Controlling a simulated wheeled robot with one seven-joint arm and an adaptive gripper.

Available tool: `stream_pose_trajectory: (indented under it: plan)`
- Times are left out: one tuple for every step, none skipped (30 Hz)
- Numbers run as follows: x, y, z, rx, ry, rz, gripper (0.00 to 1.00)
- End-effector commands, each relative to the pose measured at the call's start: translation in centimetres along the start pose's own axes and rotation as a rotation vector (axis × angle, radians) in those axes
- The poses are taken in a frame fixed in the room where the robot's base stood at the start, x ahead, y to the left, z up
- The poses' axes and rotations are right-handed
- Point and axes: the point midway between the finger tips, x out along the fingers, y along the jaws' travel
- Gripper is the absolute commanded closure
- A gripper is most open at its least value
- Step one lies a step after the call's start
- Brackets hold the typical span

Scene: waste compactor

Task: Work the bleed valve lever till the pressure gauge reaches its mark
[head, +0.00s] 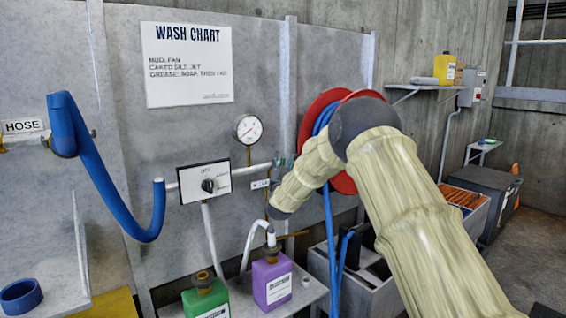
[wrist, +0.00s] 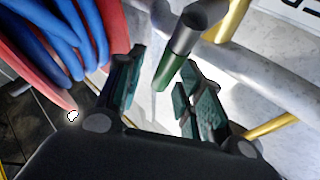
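The pressure gauge (head: 247,129) is a round white dial on the pipe below the wash chart. Its needle is too small to read against a mark. In the wrist view a lever (wrist: 180,50) with a grey stem and green grip juts from the pipe. My gripper (wrist: 163,88) is open, its two green-padded fingers on either side of the grip's end, with gaps showing.
A hose reel (head: 322,105) with blue hose is close behind my arm. A white panel with a black knob (head: 208,185) is left of the gripper. Below stand a purple bottle (head: 272,280) and a green bottle (head: 206,297). A yellow pipe (wrist: 265,127) runs near the right finger.

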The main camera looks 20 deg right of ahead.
Motion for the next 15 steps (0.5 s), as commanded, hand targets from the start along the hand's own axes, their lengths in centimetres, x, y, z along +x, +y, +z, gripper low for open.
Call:
stream_pose_trajectory:
  plan:
    - [0.33,-0.01,0.00,0.000,0.001,0.000,0.63]
    - [0.49,-0.03,0.00,0.000,0.001,0.000,0.63]
    - [0.63,-0.04,0.03,0.000,0.000,0.000,0.63]
    - [0.70,-0.05,0.05,0.000,0.000,-0.001,0.63]
    - [0.75,-0.05,0.07,0.000,-0.001,-0.001,0.63]
    - [0.80,-0.06,0.07,0.000,-0.001,-0.001,0.63]
    - [0.82,-0.07,0.08,0.000,-0.001,-0.001,0.63]
    - [0.83,-0.07,0.08,0.000,-0.001,-0.001,0.63]
    - [0.83,-0.08,0.07,0.000,-0.001,-0.001,0.63]
    - [0.83,-0.08,0.07,0.000,-0.001,-0.001,0.63]
    - [0.83,-0.09,0.07,0.000,-0.001,-0.001,0.63]
    - [0.82,-0.09,0.06,0.000,-0.001,-0.001,0.63]
    - [0.82,-0.09,0.06,0.000,-0.001,-0.001,0.63]
    - [0.82,-0.09,0.06,0.000,-0.001,-0.001,0.68]
    - [0.82,-0.09,0.06,0.000,-0.001,-0.001,0.76]
